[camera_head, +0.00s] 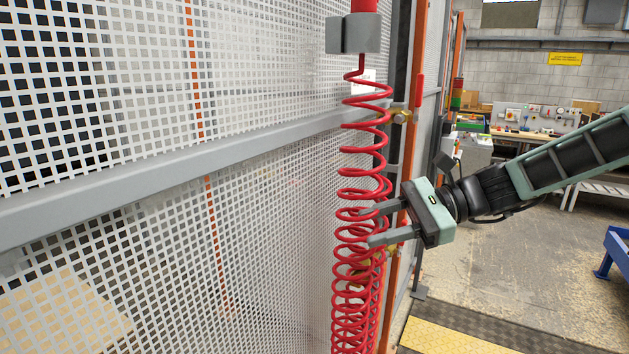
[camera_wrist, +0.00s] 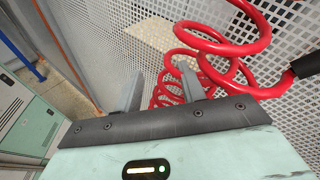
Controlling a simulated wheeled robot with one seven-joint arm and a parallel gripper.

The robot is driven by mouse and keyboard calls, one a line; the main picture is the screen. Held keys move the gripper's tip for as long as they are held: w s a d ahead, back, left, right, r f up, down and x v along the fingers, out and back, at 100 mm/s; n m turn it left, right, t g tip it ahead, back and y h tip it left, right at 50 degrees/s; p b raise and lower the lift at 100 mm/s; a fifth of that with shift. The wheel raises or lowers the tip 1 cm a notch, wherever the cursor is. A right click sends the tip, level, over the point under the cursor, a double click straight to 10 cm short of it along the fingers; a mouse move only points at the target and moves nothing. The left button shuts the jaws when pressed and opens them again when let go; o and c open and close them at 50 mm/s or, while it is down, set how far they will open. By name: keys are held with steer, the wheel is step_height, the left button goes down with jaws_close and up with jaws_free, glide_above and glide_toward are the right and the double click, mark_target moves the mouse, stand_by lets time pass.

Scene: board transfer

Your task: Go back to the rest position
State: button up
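My gripper (camera_head: 369,226) reaches in from the right in the head view, level with the middle of a red coiled hose (camera_head: 364,118). Its two grey fingers are apart, and their tips overlap the coils in the picture. In the wrist view my gripper (camera_wrist: 161,72) also shows spread fingers. Red loops of the hose (camera_wrist: 228,47) pass close to and behind the right finger there. I see nothing clamped between the fingers. Whether a finger touches the hose, I cannot tell.
A white perforated fence panel (camera_head: 100,250) with a grey rail (camera_head: 180,178) fills the left. An orange post (camera_head: 413,60) stands behind the hose. Open floor (camera_head: 510,270) lies to the right, with a yellow ramp plate (camera_head: 450,338), a blue stand (camera_head: 617,245) and a workbench (camera_head: 530,135).

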steer(key=s+a+f+n+g+h+b, duration=0.1)
steer(key=s+a+f+n+g+h, duration=0.1)
steer(key=s+f+n+h, duration=0.45)
steer(key=s+a+f+n+g+h, duration=0.1)
steer(key=s+a+f+n+h, duration=0.2)
steer(key=s, duration=0.7)
steer(key=s+d+f+n+t+h+b, duration=0.1)
steer(key=s+d+n+t+h, duration=0.2)
steer(key=s+d+n, duration=0.5)
steer(key=s+n+h, duration=0.1)
steer(key=n, duration=0.2)
steer(key=shift+s+f+t+h, duration=0.35)
steer(key=shift+f+t, duration=0.05)
